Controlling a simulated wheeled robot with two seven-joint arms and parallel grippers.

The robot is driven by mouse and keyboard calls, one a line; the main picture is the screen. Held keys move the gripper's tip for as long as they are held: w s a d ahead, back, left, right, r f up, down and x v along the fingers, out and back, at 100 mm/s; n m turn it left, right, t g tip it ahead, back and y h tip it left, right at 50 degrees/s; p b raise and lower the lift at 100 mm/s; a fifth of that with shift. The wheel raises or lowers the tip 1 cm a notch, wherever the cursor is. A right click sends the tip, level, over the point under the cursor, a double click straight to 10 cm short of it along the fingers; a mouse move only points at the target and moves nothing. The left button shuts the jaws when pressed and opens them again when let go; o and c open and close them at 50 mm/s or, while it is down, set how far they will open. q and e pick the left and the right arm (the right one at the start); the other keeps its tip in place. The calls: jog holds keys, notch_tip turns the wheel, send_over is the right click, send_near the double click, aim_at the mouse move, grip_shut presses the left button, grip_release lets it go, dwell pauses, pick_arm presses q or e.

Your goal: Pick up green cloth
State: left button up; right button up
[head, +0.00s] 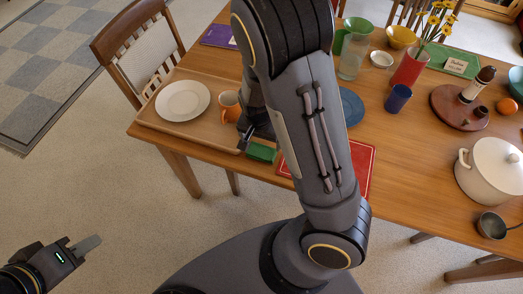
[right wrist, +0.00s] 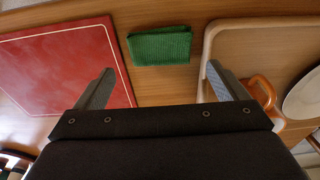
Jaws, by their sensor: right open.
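The green cloth (head: 262,152) lies folded on the wooden table near its front edge, partly hidden by my right arm in the head view. In the right wrist view the cloth (right wrist: 160,46) lies flat between the red mat and the wooden tray. My right gripper (right wrist: 160,86) is open and empty, with its two fingers spread wider than the cloth; the cloth shows beyond and between the fingertips. In the head view my right gripper (head: 246,138) is beside the cloth, on its left. My left gripper (head: 88,245) is at the lower left, away from the table; its jaw opening is unclear.
A wooden tray (head: 155,118) holds a white plate (head: 183,101) and an orange mug (head: 229,105) left of the cloth. A red mat (head: 362,166) lies to its right. A white pot (head: 492,172), red vase (head: 410,68) and blue cup (head: 398,98) stand farther right.

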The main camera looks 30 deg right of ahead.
aim_at(262, 150)
jog(key=f, duration=0.7)
jog(key=shift+w+d+f, duration=0.35)
jog(key=shift+w+d, duration=0.05)
jog(key=c, duration=0.7)
jog(key=shift+r, duration=0.1)
jog(key=shift+r, duration=0.6)
jog(key=s+a+r+p, duration=0.3)
jog(key=s+r, duration=0.8)
jog(key=s, duration=0.2)
jog(key=shift+s+a+r+p, duration=0.15)
jog(key=shift+s+r+p, duration=0.2)
